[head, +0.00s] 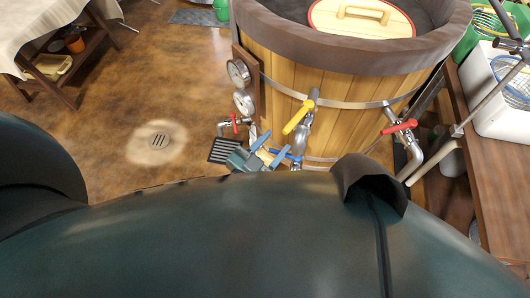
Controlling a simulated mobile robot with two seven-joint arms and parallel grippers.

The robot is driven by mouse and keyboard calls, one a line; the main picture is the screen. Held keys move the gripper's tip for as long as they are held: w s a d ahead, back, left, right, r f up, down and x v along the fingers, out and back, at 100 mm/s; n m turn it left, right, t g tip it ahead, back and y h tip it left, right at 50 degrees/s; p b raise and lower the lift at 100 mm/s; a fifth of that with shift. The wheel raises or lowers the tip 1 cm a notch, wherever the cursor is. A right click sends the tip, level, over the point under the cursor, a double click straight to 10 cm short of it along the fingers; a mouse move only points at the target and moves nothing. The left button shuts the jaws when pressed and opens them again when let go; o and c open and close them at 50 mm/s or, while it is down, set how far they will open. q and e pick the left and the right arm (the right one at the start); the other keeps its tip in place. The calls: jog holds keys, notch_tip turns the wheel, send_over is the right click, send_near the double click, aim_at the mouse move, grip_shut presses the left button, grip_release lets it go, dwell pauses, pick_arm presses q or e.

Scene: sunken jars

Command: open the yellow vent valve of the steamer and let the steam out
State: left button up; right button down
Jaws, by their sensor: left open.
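The steamer (350,94) is a round wooden tub with a dark rim and a metal hoop, at the top centre right of the head view. The yellow vent valve (299,116) is on its front. Its yellow handle slants from lower left to upper right above a metal pipe fitting. My left gripper (270,147), blue-grey, is open and empty just below and left of the yellow handle, apart from it. It overlaps the left end of a blue handle (290,155) in the picture; whether they touch I cannot tell. No steam shows. My right gripper is out of view.
Red-handled valves stand left (235,122) and right (401,126) of the yellow one. Two gauges (239,72) hang on the tub's left side. A wooden lid (361,18) sits inside the rim. A shelf with a white crate (490,85) is at right. Floor with a drain (158,141) is clear at left.

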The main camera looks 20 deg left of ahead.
pick_arm(q)
jog(key=shift+v, duration=1.6)
jog(key=shift+c, duration=0.3)
